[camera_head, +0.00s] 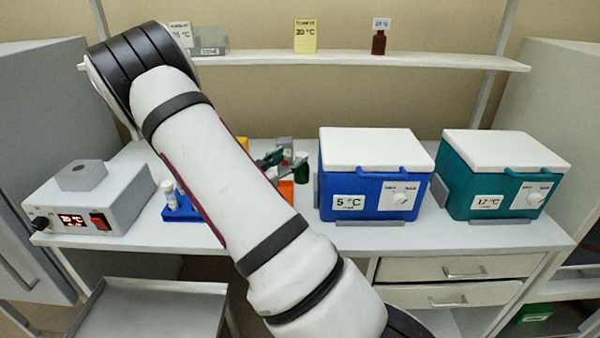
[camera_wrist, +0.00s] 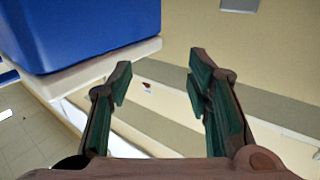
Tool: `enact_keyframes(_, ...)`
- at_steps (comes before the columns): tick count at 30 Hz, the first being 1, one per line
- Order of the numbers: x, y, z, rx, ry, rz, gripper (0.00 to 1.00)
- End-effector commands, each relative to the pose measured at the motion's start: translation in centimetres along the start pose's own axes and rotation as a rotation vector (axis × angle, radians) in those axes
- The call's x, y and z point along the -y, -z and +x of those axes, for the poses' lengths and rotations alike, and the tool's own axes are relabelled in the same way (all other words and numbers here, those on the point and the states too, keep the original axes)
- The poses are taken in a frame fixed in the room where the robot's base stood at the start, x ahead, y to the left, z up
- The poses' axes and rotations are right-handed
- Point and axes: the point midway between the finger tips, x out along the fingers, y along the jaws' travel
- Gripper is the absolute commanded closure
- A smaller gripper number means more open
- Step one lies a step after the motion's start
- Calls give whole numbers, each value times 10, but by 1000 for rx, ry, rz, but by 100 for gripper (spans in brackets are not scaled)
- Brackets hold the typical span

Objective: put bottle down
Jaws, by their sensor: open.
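My gripper (camera_head: 277,158) is partly hidden behind my arm, above the bench to the left of the blue cooler. In the wrist view its two green-padded fingers (camera_wrist: 160,85) are spread apart with nothing held between them. A small brown bottle (camera_head: 378,43) stands upright on the wall shelf, with a white label at its top. A dark green container with a pale top (camera_head: 301,168) stands on the bench close to the gripper. A white-capped vial (camera_head: 168,190) stands in a blue rack (camera_head: 185,212). I cannot tell which of these the task calls the bottle.
The blue cooler (camera_head: 375,175) and a teal cooler (camera_head: 502,175) stand on the bench (camera_head: 440,236). A grey heater box (camera_head: 90,205) stands at left. The wall shelf (camera_head: 340,61) carries a yellow card (camera_head: 305,37). An orange block (camera_head: 286,190) sits near the gripper.

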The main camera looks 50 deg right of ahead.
Motion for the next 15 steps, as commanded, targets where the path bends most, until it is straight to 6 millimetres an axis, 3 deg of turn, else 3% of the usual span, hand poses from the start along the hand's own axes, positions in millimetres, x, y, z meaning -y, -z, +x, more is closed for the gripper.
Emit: enact_keyframes(15, 42, -66, 5, 0, 0, 0, 54)
